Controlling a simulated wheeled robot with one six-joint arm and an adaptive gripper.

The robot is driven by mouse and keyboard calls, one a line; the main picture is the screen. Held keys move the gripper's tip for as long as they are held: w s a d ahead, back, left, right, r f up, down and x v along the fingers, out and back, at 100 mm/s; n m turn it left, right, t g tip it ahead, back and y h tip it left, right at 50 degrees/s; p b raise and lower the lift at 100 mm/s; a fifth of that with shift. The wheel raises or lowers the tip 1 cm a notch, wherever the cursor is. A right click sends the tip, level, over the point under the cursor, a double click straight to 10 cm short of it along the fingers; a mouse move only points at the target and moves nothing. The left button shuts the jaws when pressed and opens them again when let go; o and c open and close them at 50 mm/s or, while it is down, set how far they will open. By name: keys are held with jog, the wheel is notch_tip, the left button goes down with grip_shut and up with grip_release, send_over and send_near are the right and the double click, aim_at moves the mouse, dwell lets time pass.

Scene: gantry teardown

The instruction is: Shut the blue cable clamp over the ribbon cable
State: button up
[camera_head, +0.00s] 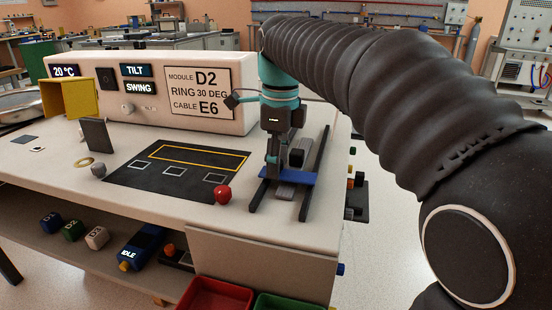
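The blue cable clamp (290,177) is a flat blue bar lying crosswise between two dark rails at the right end of the bench. A short grey strip (284,192), perhaps the ribbon cable, shows just in front of it. I cannot tell whether the clamp is fully shut. My gripper (273,170) points straight down with its fingertips at or just above the left part of the clamp. The fingers look close together, but their gap is too small to judge. The gripper hides part of the clamp's back edge.
The two dark rails (316,173) flank the clamp, with a dark block (297,157) behind it. A white panel (212,92) rises behind. Red and green bins sit below the front edge.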

jog(key=shift+r, duration=0.1)
notch_tip(320, 180, up, 12)
jog(key=shift+d, duration=0.2)
dwell(0.3)
jog(key=shift+s, duration=0.1)
